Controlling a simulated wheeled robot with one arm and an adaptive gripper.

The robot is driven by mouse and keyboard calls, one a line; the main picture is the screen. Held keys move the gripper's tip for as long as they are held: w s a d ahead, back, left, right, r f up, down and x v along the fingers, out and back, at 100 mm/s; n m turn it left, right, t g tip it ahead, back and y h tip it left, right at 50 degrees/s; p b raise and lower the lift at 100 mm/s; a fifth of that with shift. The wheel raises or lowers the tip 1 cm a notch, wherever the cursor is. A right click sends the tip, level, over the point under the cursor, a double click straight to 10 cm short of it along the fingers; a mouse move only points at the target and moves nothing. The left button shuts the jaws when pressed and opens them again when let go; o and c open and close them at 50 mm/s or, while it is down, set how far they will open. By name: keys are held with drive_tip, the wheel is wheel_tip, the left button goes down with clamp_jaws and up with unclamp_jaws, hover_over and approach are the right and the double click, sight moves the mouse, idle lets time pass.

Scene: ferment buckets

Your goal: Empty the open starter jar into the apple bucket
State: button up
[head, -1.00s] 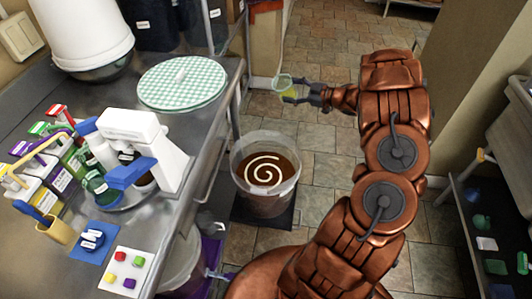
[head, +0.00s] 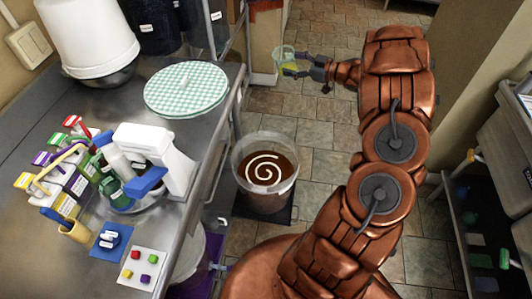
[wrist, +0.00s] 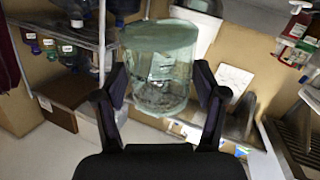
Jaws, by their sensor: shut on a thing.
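My gripper (head: 298,67) is shut on a clear jar (head: 282,54) with something yellow-green low in it. The jar is held above the floor, beyond the bucket in the head view. In the wrist view the jar (wrist: 160,75) stands between my two fingers; its glass looks pale green. An open clear bucket (head: 265,172) holds brown contents with a pale spiral on top. It stands on a dark base on the floor, well apart from the jar. No label on this bucket can be read, so I cannot tell whether it is the apple bucket.
The steel counter (head: 140,95) on the left carries a checked cloth-covered round lid (head: 186,89), a white stand device (head: 155,150), small labelled boxes and a tray of coloured cubes (head: 142,268). Another bucket (head: 188,255) is partly hidden below its edge. Tiled floor (head: 320,140) is clear around the bucket.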

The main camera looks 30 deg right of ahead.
sight(294, 56)
wheel_tip(294, 56, up, 4)
drive_tip(key=shift+r+p, duration=0.2)
drive_tip(key=shift+p, duration=0.8)
drive_tip(key=shift+f, duration=0.1)
drive_tip(key=shift+s+a+r+m+t+y, duration=0.25)
drive_tip(key=shift+s+m, duration=0.2)
drive_tip(key=shift+s, duration=0.35)
drive_tip(key=shift+s+a+r+m+t+y, duration=0.15)
drive_tip(key=shift+s+a+r+m, duration=0.15)
drive_tip(key=shift+s+m, duration=0.35)
drive_tip(key=shift+s+a+r+m+t+y, duration=0.1)
drive_tip(key=shift+s+a+r+m+t, duration=0.15)
drive_tip(key=shift+s, duration=0.65)
drive_tip(key=shift+a+f, duration=0.1)
drive_tip(key=shift+a, duration=0.05)
